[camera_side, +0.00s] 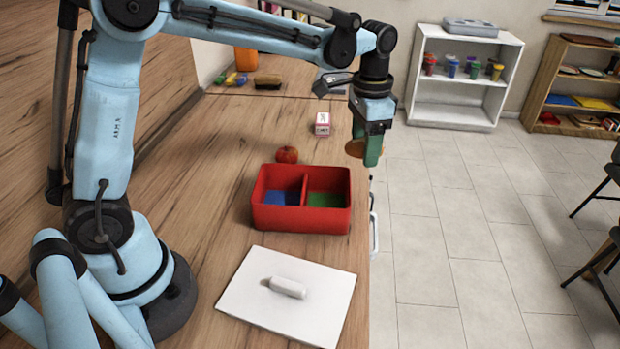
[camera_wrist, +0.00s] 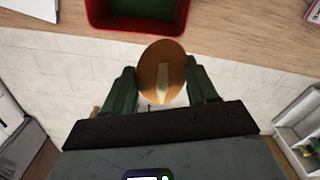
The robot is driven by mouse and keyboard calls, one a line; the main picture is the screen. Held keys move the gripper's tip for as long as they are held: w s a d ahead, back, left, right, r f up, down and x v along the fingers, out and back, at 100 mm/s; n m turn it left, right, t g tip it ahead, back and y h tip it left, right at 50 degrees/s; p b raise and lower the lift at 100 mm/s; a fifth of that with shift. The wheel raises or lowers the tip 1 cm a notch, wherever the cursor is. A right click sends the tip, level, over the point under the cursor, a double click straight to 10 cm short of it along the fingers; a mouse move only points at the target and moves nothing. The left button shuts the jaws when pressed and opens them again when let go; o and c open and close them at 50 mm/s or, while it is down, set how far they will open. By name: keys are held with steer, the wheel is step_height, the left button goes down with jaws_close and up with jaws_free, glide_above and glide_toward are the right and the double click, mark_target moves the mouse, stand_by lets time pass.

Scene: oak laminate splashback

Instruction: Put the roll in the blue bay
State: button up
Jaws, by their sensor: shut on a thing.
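My gripper (camera_side: 367,150) is shut on the roll (camera_side: 354,148), a round brown bun with a pale slash on top. In the wrist view the roll (camera_wrist: 162,70) sits between the two dark green fingers. It is held in the air past the table's right edge, to the right of and behind the red box (camera_side: 300,220). The box has two bays: a blue-floored bay (camera_side: 281,197) on the left and a green-floored bay (camera_side: 327,199) on the right. Both look empty in the side view. The wrist view shows the red rim (camera_wrist: 97,18) and green floor.
A red apple (camera_side: 287,155) sits behind the box, and a small pink-and-white carton (camera_side: 322,124) stands farther back. In front, a white board (camera_side: 245,295) carries a white rounded block (camera_side: 288,287). Wood is bare left of the box.

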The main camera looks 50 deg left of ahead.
steer(key=s+d+r+m, duration=0.2)
steer(key=s+r+m, duration=0.1)
steer(key=s+m, duration=0.7)
steer(key=s+d+r+m, duration=0.25)
steer(key=s+m, duration=0.45)
steer(key=s, duration=0.5)
glide_toward(303, 198)
steer(key=s+a, duration=0.3)
steer(key=s, duration=0.2)
steer(key=shift+w+d+f, duration=0.1)
steer(key=shift+d+f, duration=0.05)
steer(key=shift+f, duration=1)
steer(key=shift+w+d+f, duration=0.1)
steer(key=shift+f, duration=1.05)
steer(key=shift+f, duration=0.3)
steer(key=shift+f, duration=0.3)
steer(key=o, duration=1)
steer(key=shift+o, duration=0.2)
steer(key=shift+r, duration=0.15)
